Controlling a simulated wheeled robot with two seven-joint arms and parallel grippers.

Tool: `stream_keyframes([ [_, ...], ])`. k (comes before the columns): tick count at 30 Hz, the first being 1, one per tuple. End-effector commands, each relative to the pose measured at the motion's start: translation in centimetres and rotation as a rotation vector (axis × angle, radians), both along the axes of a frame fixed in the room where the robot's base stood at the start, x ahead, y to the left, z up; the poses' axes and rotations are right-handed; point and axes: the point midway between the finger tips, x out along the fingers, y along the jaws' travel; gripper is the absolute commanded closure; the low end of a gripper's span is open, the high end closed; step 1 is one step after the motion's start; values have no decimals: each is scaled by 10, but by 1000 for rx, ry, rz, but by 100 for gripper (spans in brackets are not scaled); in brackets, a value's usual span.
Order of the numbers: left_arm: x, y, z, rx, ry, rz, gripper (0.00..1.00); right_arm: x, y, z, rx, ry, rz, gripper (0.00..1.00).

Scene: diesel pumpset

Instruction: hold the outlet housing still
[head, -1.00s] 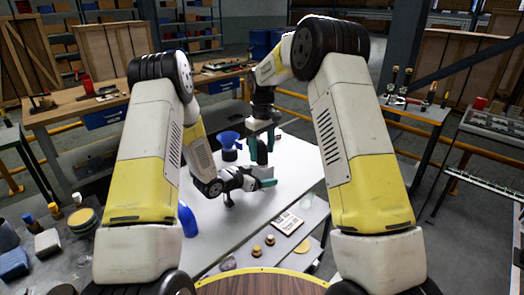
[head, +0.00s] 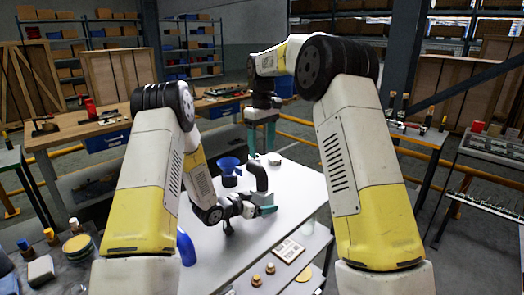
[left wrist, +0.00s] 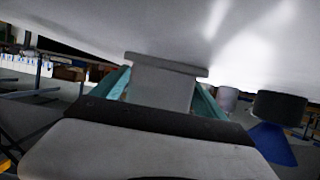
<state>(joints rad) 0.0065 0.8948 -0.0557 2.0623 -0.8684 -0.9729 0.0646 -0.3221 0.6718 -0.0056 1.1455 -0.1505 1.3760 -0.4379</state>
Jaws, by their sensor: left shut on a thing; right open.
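The outlet housing is a dark grey elbow pipe (head: 258,178) on a lighter grey block-like base, standing upright on the white table (head: 300,190). My left gripper (head: 266,205) lies low over the table and is shut on the housing's base. In the left wrist view the grey base (left wrist: 165,85) sits between the teal fingers, its outer end flanged. My right gripper (head: 261,134) is open and empty, pointing down above and behind the elbow, apart from it.
A blue funnel (head: 229,168) stands left of the housing. A small grey round part (head: 274,159) lies behind it. A blue bottle (head: 186,247) is at the table's left edge.

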Motion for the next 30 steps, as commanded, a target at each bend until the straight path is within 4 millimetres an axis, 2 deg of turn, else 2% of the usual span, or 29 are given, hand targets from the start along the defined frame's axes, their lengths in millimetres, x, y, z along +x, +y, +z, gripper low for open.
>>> stream_keyframes([
  [4, 0, 0, 0, 0, 0, 0, 90, 0, 0, 0, 0, 0, 0, 35],
  [5, 0, 0, 0, 0, 0, 0, 15, 0, 0, 0, 0, 0, 0, 35],
  [7, 0, 0, 0, 0, 0, 0, 1, 0, 0, 0, 0, 0, 0, 35],
  [17, -3, 4, 2, 0, 0, 1, 0, 0, 0, -1, 0, 0, 0, 35],
  [20, -11, 13, 7, 1, -1, 3, 0, 0, 0, -1, 0, 0, 0, 35],
  [30, -57, 59, 34, 0, 0, 4, 0, 0, 0, -1, 0, 0, 0, 35],
])
